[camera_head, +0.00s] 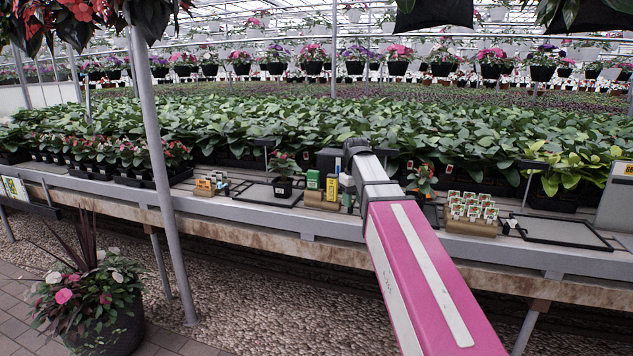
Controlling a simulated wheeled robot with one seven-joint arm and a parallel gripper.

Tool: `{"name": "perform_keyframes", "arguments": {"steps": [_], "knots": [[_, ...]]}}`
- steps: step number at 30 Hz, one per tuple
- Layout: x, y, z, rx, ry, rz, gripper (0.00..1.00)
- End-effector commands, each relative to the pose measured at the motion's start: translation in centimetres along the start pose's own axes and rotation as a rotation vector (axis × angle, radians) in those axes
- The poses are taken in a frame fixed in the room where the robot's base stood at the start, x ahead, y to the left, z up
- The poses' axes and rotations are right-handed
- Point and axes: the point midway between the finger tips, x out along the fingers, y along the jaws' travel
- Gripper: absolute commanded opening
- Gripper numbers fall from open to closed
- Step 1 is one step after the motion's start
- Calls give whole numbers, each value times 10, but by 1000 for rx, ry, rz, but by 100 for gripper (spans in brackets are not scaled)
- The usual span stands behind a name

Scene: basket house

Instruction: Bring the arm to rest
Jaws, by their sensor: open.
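My arm (414,262), pink with white stripes, reaches from the bottom right up over the front edge of the bench. It ends in a grey and black wrist. The dark end of my gripper (346,152) shows just left of the wrist, above the bench top. Its fingers are hard to make out against the dark objects behind. I see nothing held in it.
The long bench (300,217) carries a potted plant (283,183), green boxes (313,179), a yellow bottle (331,187), a wooden block of small packets (470,209) and a black-framed tray (560,231). A grey post (157,170) stands left. A flower pot (108,335) is on the floor.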

Motion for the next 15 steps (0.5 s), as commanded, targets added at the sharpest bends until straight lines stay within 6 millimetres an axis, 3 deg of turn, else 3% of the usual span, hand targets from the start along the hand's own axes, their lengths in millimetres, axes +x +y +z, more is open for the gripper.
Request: {"name": "perform_keyframes", "arguments": {"steps": [7, 15], "knots": [[15, 0, 5, 17, 0, 0, 45], [46, 1, 16, 53, -1, 0, 45]]}}
